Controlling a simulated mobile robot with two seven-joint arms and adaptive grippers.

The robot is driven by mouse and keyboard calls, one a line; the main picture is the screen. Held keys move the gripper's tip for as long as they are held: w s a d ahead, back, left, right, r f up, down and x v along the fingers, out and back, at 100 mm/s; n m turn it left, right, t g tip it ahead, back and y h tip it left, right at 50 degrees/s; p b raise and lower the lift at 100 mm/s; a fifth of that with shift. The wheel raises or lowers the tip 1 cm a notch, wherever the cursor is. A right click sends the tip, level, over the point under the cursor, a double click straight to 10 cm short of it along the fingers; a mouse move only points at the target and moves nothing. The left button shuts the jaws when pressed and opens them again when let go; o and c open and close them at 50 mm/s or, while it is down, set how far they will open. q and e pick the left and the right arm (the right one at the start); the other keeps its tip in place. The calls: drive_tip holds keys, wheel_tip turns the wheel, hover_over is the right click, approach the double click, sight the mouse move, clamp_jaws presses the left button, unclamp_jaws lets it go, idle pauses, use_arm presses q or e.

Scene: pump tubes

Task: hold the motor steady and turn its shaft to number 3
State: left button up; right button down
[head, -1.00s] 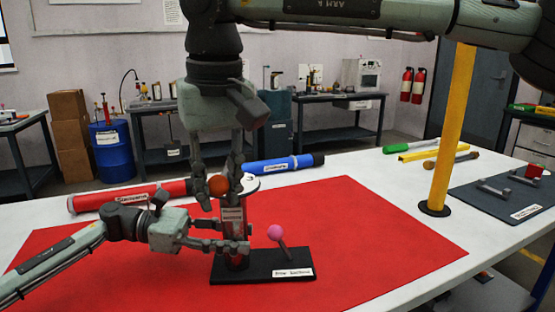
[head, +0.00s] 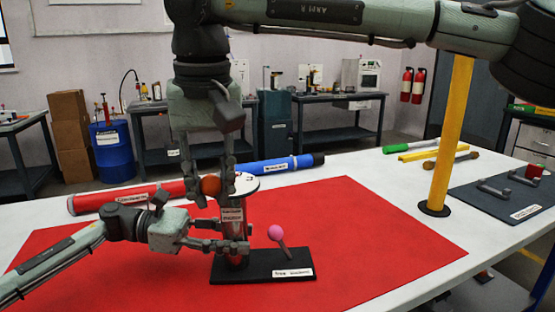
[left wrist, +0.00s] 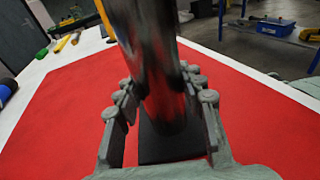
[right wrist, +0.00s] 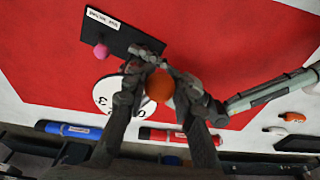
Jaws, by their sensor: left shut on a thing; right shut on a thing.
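The motor (head: 233,222) is an upright cylinder with a label, standing on a black base (head: 268,267). My left gripper (head: 240,247) is shut around its lower body; in the left wrist view, the dark cylinder (left wrist: 155,70) stands between the fingers. On top is a white numbered disc (head: 246,184) with an orange ball (head: 210,186) at its side. My right gripper (head: 213,178) reaches down from above and is shut on the orange ball. The right wrist view shows the ball (right wrist: 159,86) between the fingers and a 3 on the disc (right wrist: 104,97); the fingers hide part of the disc.
A pink ball lever (head: 276,234) rises from the black base. A red tube (head: 125,197) and a blue tube (head: 280,165) lie behind the red mat (head: 370,235). A yellow post (head: 452,135) stands at right beside a dark tray (head: 500,200). The mat's right side is clear.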

use_arm(q)
drive_tip(key=shift+s+r, duration=0.1)
use_arm(e)
drive_tip(key=shift+w+a+f+m, duration=0.2)
drive_tip(key=shift+a+m, duration=0.25)
drive_tip(key=shift+m, duration=0.35)
drive_tip(key=shift+w+a+m+h, duration=0.2)
drive_tip(key=shift+a+m+h, duration=0.1)
drive_tip(key=shift+a+m, duration=0.4)
drive_tip(key=shift+d, duration=0.15)
drive_tip(key=shift+w+a+m, duration=0.3)
drive_tip(key=shift+a+m, duration=0.15)
drive_tip(key=shift+m, duration=0.45)
drive_tip(key=shift+a, duration=0.1)
drive_tip(key=shift+w+a+m, duration=0.35)
drive_tip(key=shift+m, duration=0.45)
